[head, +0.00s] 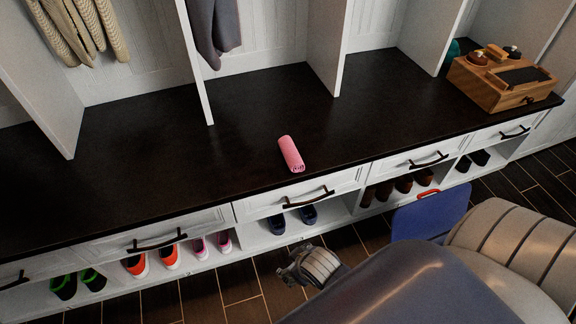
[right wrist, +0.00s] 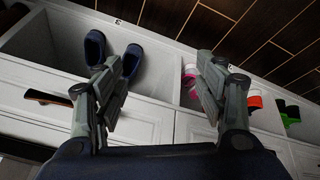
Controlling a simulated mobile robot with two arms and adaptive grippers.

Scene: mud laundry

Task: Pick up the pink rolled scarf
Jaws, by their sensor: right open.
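The pink rolled scarf (head: 291,154) lies on the dark bench top (head: 230,120), near its front edge and above a drawer. My right gripper (head: 290,270) is in front of the bench and below its top, apart from the scarf. In the right wrist view its two fingers (right wrist: 162,85) are spread wide with nothing between them. The scarf does not show in the right wrist view. My left gripper is in neither view.
White upright dividers (head: 328,50) split the back of the bench. A wooden box (head: 500,85) stands at the right end. Drawer handles (head: 308,197) stick out along the front. Shoes (head: 168,258) fill cubbies below. The bench around the scarf is clear.

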